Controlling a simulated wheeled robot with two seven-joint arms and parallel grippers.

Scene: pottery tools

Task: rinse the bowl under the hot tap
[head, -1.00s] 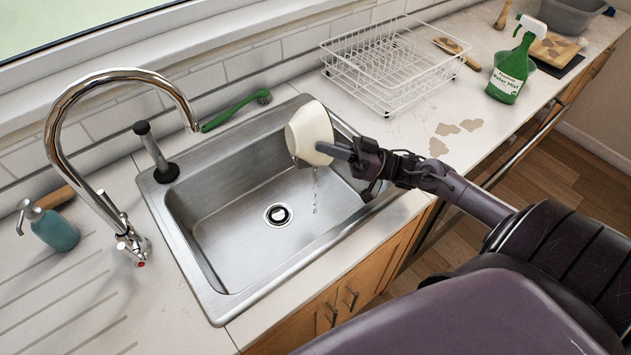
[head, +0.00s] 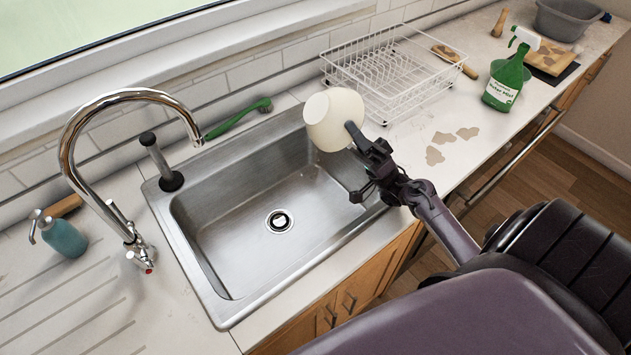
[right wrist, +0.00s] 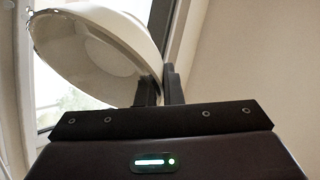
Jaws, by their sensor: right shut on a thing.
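The cream bowl (head: 335,119) is held by its rim in my right gripper (head: 354,134), above the right end of the sink. It is tilted on its side, and its inside is mostly turned away from the head view. The right wrist view shows the bowl (right wrist: 95,45) between the fingers (right wrist: 160,88). The chrome tap (head: 125,97) arches over the left part of the sink, with no water running from it. A small red mark (head: 149,270) shows at its base. The steel sink (head: 235,240) has a drain with something white in it. My left gripper is out of view.
A white dish rack (head: 395,75) stands behind and right of the bowl. A green brush (head: 238,118) lies behind the sink. A dark upright post (head: 160,160) stands at the sink's left rim. A teal soap dispenser (head: 65,237) and green spray bottle (head: 507,80) stand on the counter.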

